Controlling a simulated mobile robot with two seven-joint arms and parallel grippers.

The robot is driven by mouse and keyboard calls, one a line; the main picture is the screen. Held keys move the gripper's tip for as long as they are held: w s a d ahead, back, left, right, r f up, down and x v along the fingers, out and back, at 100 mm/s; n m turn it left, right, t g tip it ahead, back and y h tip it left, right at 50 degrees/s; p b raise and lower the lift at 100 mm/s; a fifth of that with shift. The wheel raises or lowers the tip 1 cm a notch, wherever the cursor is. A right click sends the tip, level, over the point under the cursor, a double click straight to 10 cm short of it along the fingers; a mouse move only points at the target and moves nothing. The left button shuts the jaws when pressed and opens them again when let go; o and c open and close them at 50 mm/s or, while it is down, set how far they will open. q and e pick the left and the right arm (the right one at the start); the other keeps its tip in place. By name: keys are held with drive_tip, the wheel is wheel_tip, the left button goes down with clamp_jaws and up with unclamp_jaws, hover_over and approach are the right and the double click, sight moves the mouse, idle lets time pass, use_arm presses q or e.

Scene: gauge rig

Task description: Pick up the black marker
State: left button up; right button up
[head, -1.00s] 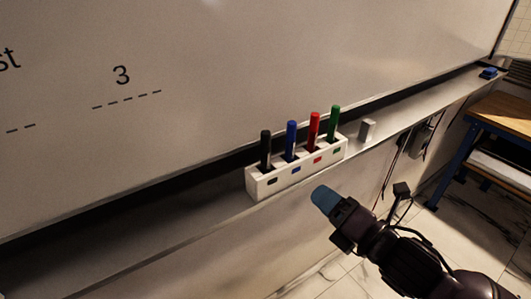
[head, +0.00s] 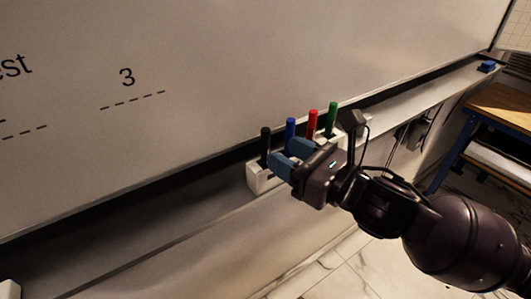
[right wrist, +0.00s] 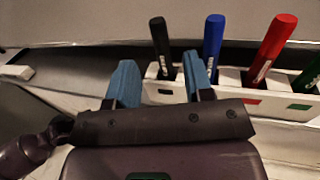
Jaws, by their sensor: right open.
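The black marker (head: 265,142) stands upright in the left-end slot of a white marker holder (head: 258,182) on the whiteboard's ledge. My right gripper (head: 281,157) is open, its blue fingers reaching toward the holder in front of the black marker. In the right wrist view the black marker (right wrist: 161,46) shows in the gap between the two open fingers (right wrist: 160,78), beyond their tips, nearer the right finger. The fingers hold nothing. The marker's lower end is hidden in the holder. My left gripper is not in view.
Blue (head: 290,130), red (head: 312,122) and green (head: 332,117) markers stand in the same holder, right of the black one. The blue marker (right wrist: 213,42) is close to my right finger in the wrist view.

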sight(269, 146)
drive_tip(key=shift+f+p+x, duration=0.15)
drive_tip(key=shift+p+x, duration=0.05)
drive_tip(key=shift+x, duration=1.2)
drive_tip(key=shift+f+p+x, duration=0.1)
drive_tip(key=shift+p+x, duration=0.05)
drive_tip(key=shift+x, duration=1.2)
drive_tip(key=shift+w+d, duration=0.1)
clamp_jaws()
